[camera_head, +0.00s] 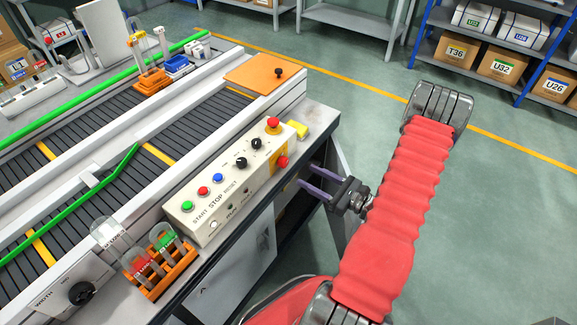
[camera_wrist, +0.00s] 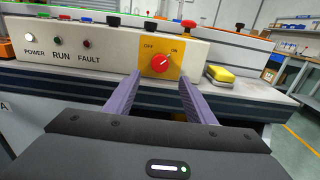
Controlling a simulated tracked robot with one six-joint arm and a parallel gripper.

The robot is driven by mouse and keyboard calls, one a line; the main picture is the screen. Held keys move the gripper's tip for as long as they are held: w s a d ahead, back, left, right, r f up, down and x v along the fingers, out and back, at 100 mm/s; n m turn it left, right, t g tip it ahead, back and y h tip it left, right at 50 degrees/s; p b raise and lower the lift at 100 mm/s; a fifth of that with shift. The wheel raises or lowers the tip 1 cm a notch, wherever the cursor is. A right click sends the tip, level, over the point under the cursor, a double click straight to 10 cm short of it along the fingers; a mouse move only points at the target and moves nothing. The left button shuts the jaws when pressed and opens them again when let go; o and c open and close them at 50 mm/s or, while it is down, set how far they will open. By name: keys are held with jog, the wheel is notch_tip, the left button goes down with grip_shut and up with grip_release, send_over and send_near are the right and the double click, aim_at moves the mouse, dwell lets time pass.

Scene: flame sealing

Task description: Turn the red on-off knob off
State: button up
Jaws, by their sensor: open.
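The red on-off knob (camera_wrist: 161,61) sits on a yellow plate (camera_wrist: 146,73) on the front of the control box (camera_wrist: 60,50), with OFF at its upper left and ON at its upper right. Its white mark points up and to the right, toward ON. In the head view the knob (camera_head: 282,162) is at the right end of the box. My gripper (camera_wrist: 160,80) is open, its two purple fingers spread to either side below the knob and apart from it. In the head view my gripper (camera_head: 303,175) points left at the knob with a gap.
A red mushroom button (camera_head: 272,125) stands on top of the box, beside several black knobs. A yellow block (camera_head: 298,129) lies on the bench right of the box, and it shows near the right finger in the wrist view (camera_wrist: 220,74). Orange racks with tubes (camera_head: 160,272) stand left.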

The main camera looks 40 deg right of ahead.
aim_at(286, 164)
jog(key=x, duration=0.9)
jog(key=shift+w+a, duration=0.1)
jog(key=shift+w, duration=0.05)
jog(key=shift+c, duration=0.4)
jog(key=c, duration=1)
